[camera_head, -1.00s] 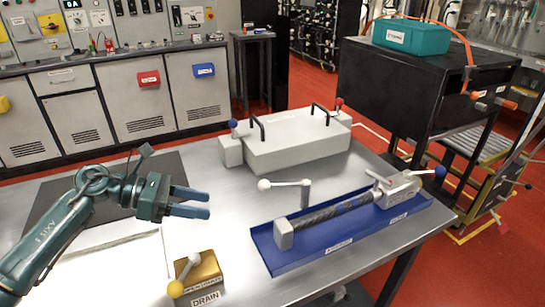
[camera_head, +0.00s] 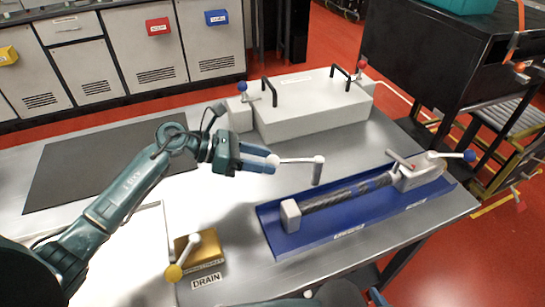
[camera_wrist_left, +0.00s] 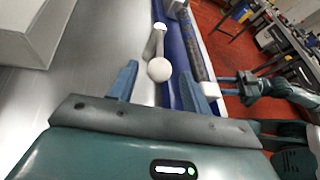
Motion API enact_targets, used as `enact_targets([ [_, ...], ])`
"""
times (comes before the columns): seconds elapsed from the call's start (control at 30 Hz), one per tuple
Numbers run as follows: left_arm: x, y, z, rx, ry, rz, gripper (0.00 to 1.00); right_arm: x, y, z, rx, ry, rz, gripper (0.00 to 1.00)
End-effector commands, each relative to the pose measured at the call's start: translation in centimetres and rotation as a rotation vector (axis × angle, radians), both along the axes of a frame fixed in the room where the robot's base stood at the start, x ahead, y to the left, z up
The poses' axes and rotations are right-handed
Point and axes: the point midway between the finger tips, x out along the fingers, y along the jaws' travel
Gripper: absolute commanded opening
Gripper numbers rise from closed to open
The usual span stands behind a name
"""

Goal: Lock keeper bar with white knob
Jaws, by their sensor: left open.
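The keeper bar (camera_head: 298,160) is a pale lever on a short upright post beside the blue tray (camera_head: 270,238). Its white knob (camera_wrist_left: 159,69) is at the bar's left end, largely hidden by my fingers in the head view. My left gripper (camera_head: 272,162) is at the knob, with its blue fingers pointing right. In the left wrist view the left gripper (camera_wrist_left: 158,76) is open, and the knob appears between its two fingertips. I cannot tell whether it touches them. My right gripper (camera_wrist_left: 228,79) shows at the right of the wrist view; its opening is unclear.
The blue tray holds a dark, rod-like assembly (camera_head: 345,192) with a blue-knobbed lever. A grey box (camera_head: 310,105) with black handles stands behind. A brass drain block (camera_head: 203,252) with a yellow-knobbed lever sits front left. The dark mat (camera_head: 85,170) is clear.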

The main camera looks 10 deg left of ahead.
Motion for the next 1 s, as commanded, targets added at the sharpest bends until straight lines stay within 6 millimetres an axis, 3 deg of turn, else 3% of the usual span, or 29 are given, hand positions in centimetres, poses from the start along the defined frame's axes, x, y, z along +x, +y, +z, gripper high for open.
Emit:
enact_targets([
  [0.2,0.7,-2.2,-0.8,-0.002,-0.001,-0.001,0.48,0.2,-0.1,0.5,-0.012,-0.007,0.006,0.35],
  [0.57,0.9,-2.6,-1.1,0.000,-0.001,0.000,0.48,0.2,-0.1,0.5,-0.014,-0.009,0.008,0.35],
  [1.0,0.8,-2.5,-1.1,0.001,-0.001,0.001,0.12,0.3,-0.1,0.6,-0.007,-0.010,0.002,0.35],
])
